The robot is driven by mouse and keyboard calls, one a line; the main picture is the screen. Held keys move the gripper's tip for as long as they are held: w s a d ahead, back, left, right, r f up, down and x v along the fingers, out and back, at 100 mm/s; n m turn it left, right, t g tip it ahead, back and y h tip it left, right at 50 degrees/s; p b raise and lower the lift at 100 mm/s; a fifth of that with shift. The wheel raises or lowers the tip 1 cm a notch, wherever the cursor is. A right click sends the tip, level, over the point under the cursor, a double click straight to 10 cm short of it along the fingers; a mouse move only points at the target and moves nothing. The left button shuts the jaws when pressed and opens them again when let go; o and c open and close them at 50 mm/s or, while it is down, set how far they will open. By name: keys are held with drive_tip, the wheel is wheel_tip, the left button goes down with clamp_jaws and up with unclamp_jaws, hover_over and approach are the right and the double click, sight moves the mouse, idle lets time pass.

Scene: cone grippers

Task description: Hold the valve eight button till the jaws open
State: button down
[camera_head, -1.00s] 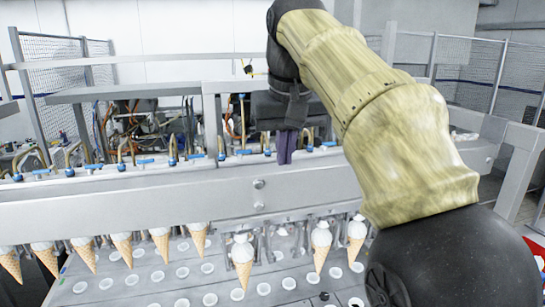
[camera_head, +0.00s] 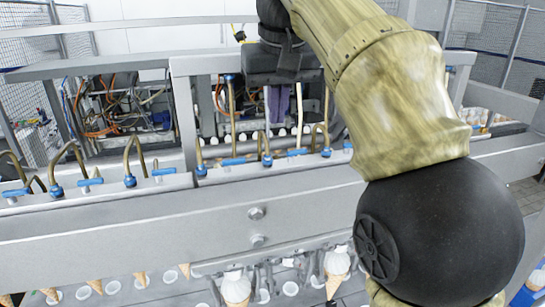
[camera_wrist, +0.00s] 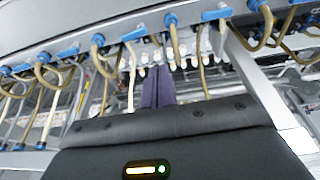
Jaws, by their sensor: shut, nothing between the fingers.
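My gripper (camera_head: 279,103) is shut and empty, its purple fingers pointing down among the bent brass tubes above the machine's long beam. In the wrist view the purple fingers (camera_wrist: 158,88) are pressed together, with a row of small white knobs (camera_wrist: 184,64) beyond and beside them. Similar white knobs (camera_head: 306,130) show below the fingers in the head view. I cannot read any numbers, so I cannot tell which is valve eight, nor whether the fingers touch one. Ice-cream cones (camera_head: 236,287) hang below the beam; the jaws around them are only partly visible.
Blue fittings (camera_head: 130,181) and brass tubes (camera_head: 70,150) stand along the beam (camera_head: 150,225), close around my gripper. A metal upright (camera_head: 186,115) stands left of it. Loose hoses and wiring (camera_head: 110,105) fill the space behind. My own arm covers the right side.

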drive_tip(key=p+x, duration=0.1)
drive_tip(key=x, duration=1.1)
drive_tip(key=shift+d+f, duration=0.1)
drive_tip(key=shift+f, duration=0.1)
drive_tip(key=shift+s+f, duration=0.1)
drive_tip(key=shift+f, duration=0.5)
drive_tip(key=shift+d+f, duration=0.1)
drive_tip(key=shift+f, duration=0.15)
